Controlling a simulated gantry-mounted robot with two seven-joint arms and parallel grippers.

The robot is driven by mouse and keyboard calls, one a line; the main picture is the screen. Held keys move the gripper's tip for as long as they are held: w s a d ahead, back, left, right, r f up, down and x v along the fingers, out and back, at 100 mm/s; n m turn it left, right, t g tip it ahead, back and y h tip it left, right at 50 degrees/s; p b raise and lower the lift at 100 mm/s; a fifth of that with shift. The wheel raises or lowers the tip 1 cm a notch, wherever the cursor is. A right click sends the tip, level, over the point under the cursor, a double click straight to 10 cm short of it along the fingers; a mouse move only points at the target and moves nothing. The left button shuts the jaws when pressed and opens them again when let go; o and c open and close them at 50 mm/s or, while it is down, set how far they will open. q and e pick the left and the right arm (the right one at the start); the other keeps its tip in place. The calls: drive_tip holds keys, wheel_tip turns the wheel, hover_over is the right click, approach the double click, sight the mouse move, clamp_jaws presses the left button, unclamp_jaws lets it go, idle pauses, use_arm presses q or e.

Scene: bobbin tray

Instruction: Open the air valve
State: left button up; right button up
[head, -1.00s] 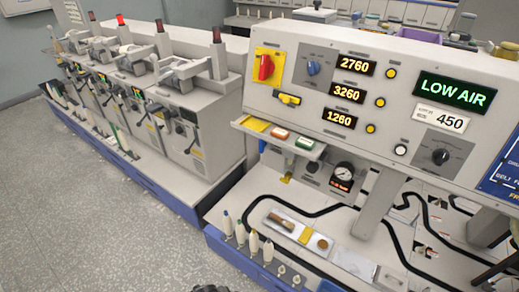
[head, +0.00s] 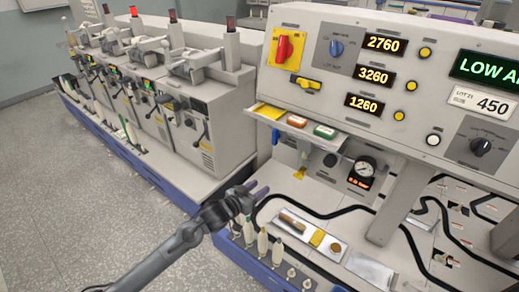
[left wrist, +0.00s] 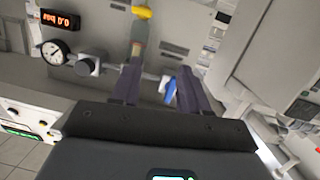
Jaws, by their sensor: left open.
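A small blue handle (head: 275,137), which looks like the air valve's lever, hangs under the front shelf of the machine. It also shows in the left wrist view (left wrist: 169,88), between my fingers in the picture. A round pressure gauge (head: 365,168) sits to its right, with a red display (left wrist: 60,19) reading 0.0, upside down in the wrist view. My left gripper (head: 260,190) is open and empty, below and in front of the blue handle, apart from it. My right gripper is not in view.
Bobbins (head: 262,240) stand along the front rail, below my gripper. The sign reads LOW AIR (head: 487,67).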

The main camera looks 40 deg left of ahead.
use_arm(q)
drive_tip(key=w+a+r, duration=0.2)
drive_tip(key=a+r, duration=0.1)
drive_tip(key=a, duration=0.1)
drive_tip(key=t+y+b, duration=0.1)
drive_tip(key=t+b, duration=0.1)
approach(273, 137)
drive_tip(key=shift+w+a+b, duration=0.15)
drive_tip(key=shift+w+b, duration=0.7)
drive_tip(key=shift+w, duration=1.45)
drive_tip(key=shift+w+a+b, duration=0.15)
drive_tip(key=shift+w+b, duration=0.65)
drive_tip(key=shift+w, duration=1.5)
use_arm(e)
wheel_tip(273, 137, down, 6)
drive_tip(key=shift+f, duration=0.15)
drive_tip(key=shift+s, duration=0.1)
use_arm(q)
clamp_jaws()
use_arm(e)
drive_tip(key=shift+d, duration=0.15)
